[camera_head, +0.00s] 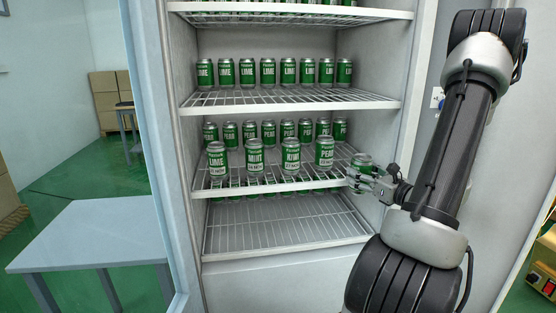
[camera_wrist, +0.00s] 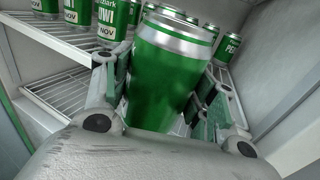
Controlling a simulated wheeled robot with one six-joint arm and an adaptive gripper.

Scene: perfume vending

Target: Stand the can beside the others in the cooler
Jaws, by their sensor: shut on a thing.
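My gripper (camera_head: 366,177) is shut on a green can (camera_wrist: 169,75) with a silver rim. In the head view the held can (camera_head: 361,160) is at the right front edge of the cooler's middle shelf (camera_head: 262,187). The wrist view shows it filling the space between my fingers, its label turned away. Whether it touches the shelf cannot be told. A row of pear cans (camera_head: 268,130) stands behind.
An upper shelf (camera_head: 290,104) holds a row of lime cans (camera_head: 268,72). The lower wire shelf (camera_head: 285,232) has bare room in front. The cooler's right wall is close to my gripper. A grey table (camera_head: 95,235) stands at the left.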

